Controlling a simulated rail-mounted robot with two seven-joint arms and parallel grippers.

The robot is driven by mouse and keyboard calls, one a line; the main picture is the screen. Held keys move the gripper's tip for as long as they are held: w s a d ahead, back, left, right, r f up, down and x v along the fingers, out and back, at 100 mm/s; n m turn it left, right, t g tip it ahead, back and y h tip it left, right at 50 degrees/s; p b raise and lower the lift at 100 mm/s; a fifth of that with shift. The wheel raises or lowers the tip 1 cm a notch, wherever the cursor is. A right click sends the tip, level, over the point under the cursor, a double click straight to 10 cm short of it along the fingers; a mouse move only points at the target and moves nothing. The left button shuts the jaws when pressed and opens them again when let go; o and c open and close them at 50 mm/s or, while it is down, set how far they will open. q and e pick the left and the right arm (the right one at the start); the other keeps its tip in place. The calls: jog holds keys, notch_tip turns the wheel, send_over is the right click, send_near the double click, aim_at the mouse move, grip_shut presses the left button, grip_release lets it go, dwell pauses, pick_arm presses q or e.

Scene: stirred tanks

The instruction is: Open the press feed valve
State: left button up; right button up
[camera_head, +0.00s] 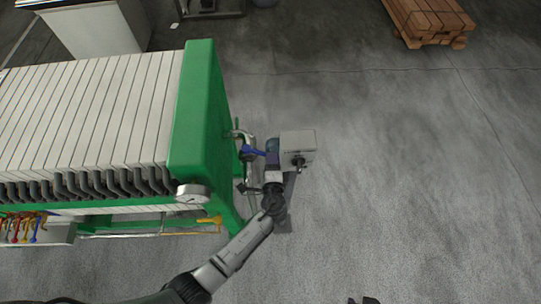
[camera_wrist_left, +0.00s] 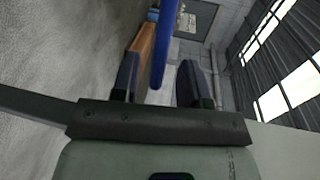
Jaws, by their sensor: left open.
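The blue lever (camera_head: 253,151) of a valve sticks out beside the green end frame of the press, in front of a grey pipe. My left gripper (camera_head: 271,152) is at the lever's right end, between it and a pale box. In the left wrist view, a blue bar (camera_wrist_left: 164,45), which looks like this lever, runs between the two dark fingers (camera_wrist_left: 158,82). The fingers are apart, with a gap visible on each side of the bar. Dark tips at the bottom edge of the head view look like my right gripper (camera_head: 363,300), mostly cut off.
The green press (camera_head: 190,110) with its white plates fills the left. A pressure gauge (camera_head: 192,193) sits at its corner. A wooden pallet (camera_head: 430,22) lies at the upper right. The right floor is clear.

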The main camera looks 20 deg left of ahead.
pick_arm(q)
jog(key=shift+x, duration=1.5)
grip_shut()
